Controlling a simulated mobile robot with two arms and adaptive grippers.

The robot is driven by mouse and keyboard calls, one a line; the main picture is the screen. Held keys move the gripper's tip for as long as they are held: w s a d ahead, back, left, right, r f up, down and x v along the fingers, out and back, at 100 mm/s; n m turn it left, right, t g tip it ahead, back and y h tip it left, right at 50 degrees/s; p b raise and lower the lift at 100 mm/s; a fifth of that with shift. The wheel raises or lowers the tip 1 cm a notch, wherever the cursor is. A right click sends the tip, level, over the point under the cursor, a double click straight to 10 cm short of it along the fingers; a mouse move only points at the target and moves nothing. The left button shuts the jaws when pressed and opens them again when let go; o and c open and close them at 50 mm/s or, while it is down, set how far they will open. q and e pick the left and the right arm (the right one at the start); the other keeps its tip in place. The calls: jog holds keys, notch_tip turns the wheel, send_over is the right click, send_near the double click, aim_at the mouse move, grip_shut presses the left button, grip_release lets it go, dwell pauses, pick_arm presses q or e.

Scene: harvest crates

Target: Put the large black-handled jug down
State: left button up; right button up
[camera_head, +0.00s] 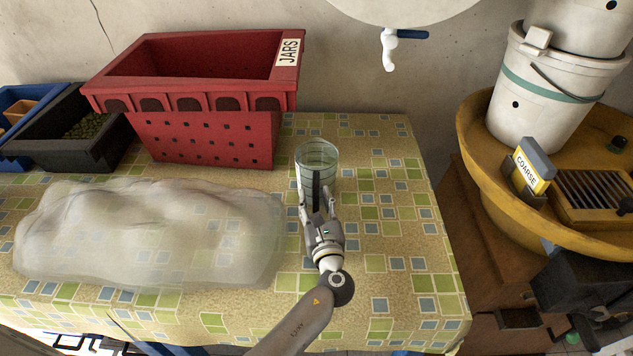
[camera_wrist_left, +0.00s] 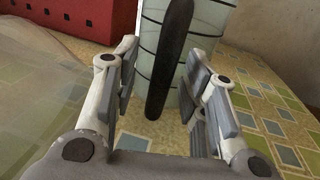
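The large jug (camera_head: 317,156) is clear glass with a black handle (camera_head: 317,188) and appears to stand upright on the tiled-pattern tablecloth, right of the red crate. In the left wrist view, the black handle (camera_wrist_left: 170,60) runs upright in front of the ringed glass (camera_wrist_left: 205,35). My left gripper (camera_head: 317,203) is at the jug's near side, its fingers on either side of the handle. In the left wrist view, the gripper (camera_wrist_left: 160,90) is open, with gaps between both finger pads and the handle. My right gripper is not in view.
A red crate labelled JARS (camera_head: 205,135) stands behind left, with a black crate (camera_head: 95,155) beside it. A translucent, lumpy sheet (camera_head: 150,240) covers the table's left front. The tablecloth right of the jug (camera_head: 385,200) is clear. A round yellow stand (camera_head: 475,150) holds white buckets (camera_head: 540,110).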

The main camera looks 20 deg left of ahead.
pick_arm(q)
grip_shut()
dwell(0.3)
